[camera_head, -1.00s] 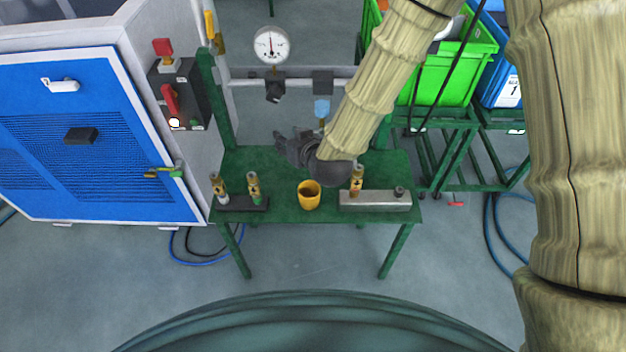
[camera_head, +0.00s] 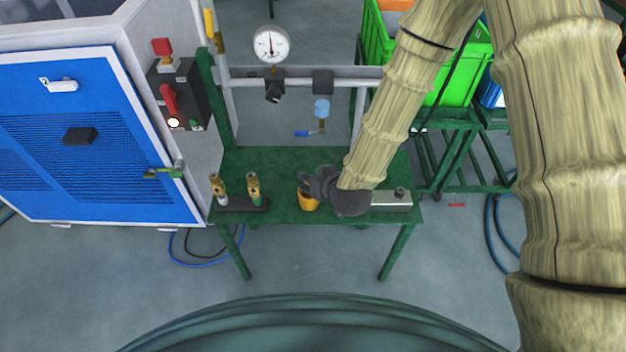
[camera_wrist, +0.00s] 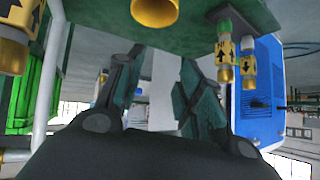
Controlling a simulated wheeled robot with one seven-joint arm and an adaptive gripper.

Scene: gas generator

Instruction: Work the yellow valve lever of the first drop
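A yellow lever (camera_head: 209,23) stands upright at the left end of the grey pipe, on a brass valve body (camera_head: 219,44). I cannot tell whether it is the first drop's lever. A blue lever (camera_head: 307,133) points left under the light-blue drop (camera_head: 322,110). The yellow lever is not identifiable in the wrist view.
Two brass couplings (camera_head: 253,186) stand on a dark block at the table's left. A metal block (camera_head: 391,202) lies at the right, partly covered by my arm. A gauge (camera_head: 270,44) tops the pipe. The blue cabinet (camera_head: 90,130) stands left, green bins (camera_head: 460,75) right.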

